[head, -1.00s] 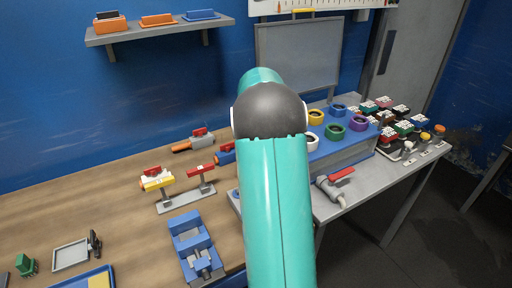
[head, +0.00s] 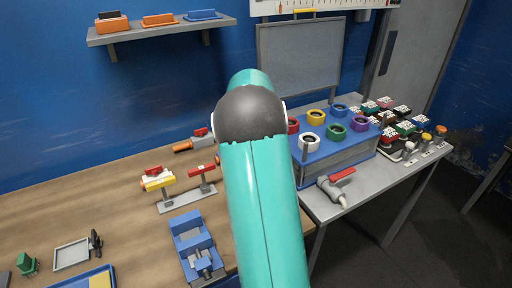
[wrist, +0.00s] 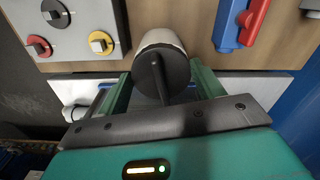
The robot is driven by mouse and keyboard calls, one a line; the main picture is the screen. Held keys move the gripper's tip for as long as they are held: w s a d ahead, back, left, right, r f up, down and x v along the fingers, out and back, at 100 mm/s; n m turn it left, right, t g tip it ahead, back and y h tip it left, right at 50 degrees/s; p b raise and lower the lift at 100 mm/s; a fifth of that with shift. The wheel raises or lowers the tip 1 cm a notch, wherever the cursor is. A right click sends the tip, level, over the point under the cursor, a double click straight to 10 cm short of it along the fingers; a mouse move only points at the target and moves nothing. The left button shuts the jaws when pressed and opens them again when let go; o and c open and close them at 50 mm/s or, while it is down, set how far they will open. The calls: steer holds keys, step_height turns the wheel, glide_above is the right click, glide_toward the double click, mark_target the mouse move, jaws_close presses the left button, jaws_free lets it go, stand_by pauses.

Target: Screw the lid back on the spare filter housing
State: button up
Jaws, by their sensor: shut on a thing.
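In the wrist view my gripper (wrist: 160,84) has its two green fingers on either side of a round black lid (wrist: 176,70) with a raised bar across its face. It is shut on this lid. A pale cylindrical body (wrist: 158,38), which looks like the filter housing, shows just behind the lid and in line with it. I cannot tell whether the lid's thread is engaged. In the head view my own arm covers the middle, and the gripper, lid and housing are hidden behind it.
A wooden bench holds a blue vice (head: 195,248) and a stand with red-handled valves (head: 187,200). To the right are a blue rack (head: 333,150) with coloured rings and a grey valve with a red handle (head: 343,174). A panel with coloured knobs (wrist: 75,18) shows in the wrist view.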

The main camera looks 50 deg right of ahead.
steer(key=shift+m, duration=0.6)
steer(key=shift+w, duration=0.1)
steer(key=m, duration=0.3)
steer(key=shift+w, duration=0.1)
steer(key=m, duration=0.4)
steer(key=shift+m, duration=0.3)
steer(key=o, duration=1)
steer(key=shift+o, duration=0.8)
